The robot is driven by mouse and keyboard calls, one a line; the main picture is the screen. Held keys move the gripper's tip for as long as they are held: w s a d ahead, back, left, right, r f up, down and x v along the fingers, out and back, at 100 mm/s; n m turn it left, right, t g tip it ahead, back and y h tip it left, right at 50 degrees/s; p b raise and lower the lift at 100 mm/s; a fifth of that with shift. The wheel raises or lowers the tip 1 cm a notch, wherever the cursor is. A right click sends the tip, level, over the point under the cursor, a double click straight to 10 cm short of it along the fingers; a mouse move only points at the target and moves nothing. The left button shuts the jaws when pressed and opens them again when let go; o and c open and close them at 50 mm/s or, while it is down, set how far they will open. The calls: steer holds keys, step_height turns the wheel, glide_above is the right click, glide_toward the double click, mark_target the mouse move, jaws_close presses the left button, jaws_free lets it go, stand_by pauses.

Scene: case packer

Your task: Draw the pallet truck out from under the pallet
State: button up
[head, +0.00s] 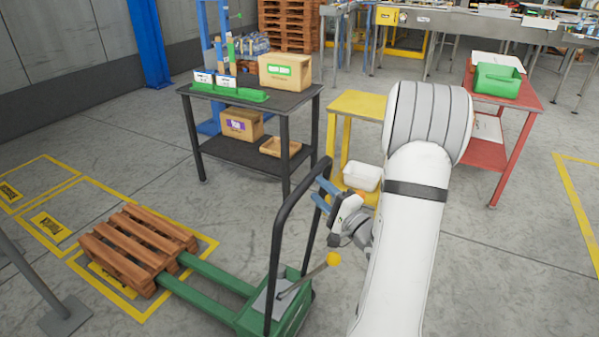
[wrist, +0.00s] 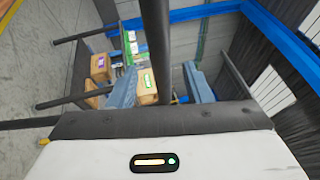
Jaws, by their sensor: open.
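The green pallet truck (head: 272,305) stands at the lower middle of the head view. Its two green forks (head: 215,275) run left to under the brown wooden pallet (head: 138,246), which hides their ends. Its black hoop handle (head: 283,225) rises upright, and a lever with a yellow knob (head: 333,258) sticks up beside it. My gripper (head: 320,192) is open, with blue fingers at the handle's right upright. In the wrist view a dark bar (wrist: 155,35) lines up with the gap between the fingers (wrist: 160,90). I cannot tell whether they touch it.
A dark two-shelf table (head: 290,100) with boxes stands behind the truck. A yellow stand (head: 362,105) and a red table (head: 520,92) are to its right. A grey post with a foot (head: 66,318) is at the lower left. Yellow lines frame the pallet. Floor at the right is clear.

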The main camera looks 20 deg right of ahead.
steer(key=x, duration=0.7)
steer(key=shift+w+p, duration=0.2)
steer(key=shift+p, duration=0.15)
steer(key=shift+c, duration=0.2)
jaws_close()
